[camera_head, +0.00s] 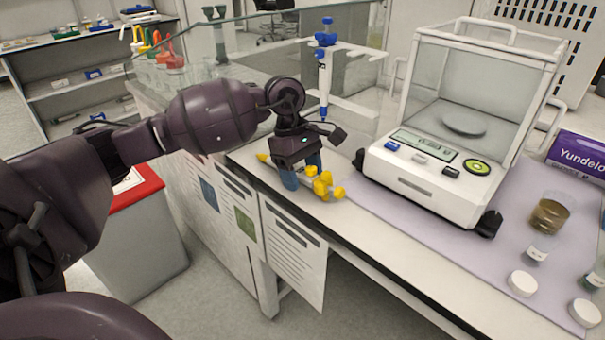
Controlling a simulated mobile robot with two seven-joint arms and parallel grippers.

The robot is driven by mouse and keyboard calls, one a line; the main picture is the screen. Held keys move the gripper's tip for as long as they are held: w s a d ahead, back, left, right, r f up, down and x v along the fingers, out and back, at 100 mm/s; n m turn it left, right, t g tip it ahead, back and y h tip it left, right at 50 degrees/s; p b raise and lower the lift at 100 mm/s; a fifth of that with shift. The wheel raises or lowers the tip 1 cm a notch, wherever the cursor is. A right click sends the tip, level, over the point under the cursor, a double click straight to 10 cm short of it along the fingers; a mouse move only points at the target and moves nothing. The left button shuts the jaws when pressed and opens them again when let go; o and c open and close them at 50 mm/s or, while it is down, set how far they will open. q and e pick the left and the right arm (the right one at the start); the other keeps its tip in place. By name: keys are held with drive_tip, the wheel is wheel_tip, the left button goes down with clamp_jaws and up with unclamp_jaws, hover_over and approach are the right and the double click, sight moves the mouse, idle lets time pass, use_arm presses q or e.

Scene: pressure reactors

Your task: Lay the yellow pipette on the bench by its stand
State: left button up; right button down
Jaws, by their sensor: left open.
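The yellow pipette (322,186) lies on its side on the bench near the front edge, its yellow knobs toward the right and a narrow yellow end showing at the left. My left gripper (301,174) points down over it with its blue fingers open. The fingers hide the pipette's middle, and I cannot tell whether they touch it. The white pipette stand (356,48) is just behind the gripper, with a blue pipette (325,65) hanging upright on it. My right gripper is not in view.
A glass-cased balance (430,190) stands close on the right. Beyond it are a jar of brown material (548,216), small vials, white lids (522,283) and a purple box (580,158). A glass panel rises behind the stand. A red-lidded bin (140,245) stands below the bench at left.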

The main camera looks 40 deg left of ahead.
use_arm(q)
drive_tip(key=p+v, duration=0.1)
drive_tip(key=v, duration=0.7)
drive_tip(key=shift+a+r, duration=0.1)
drive_tip(key=shift+r, duration=0.3)
drive_tip(key=shift+v, duration=0.8)
drive_tip(key=shift+s+f, duration=0.1)
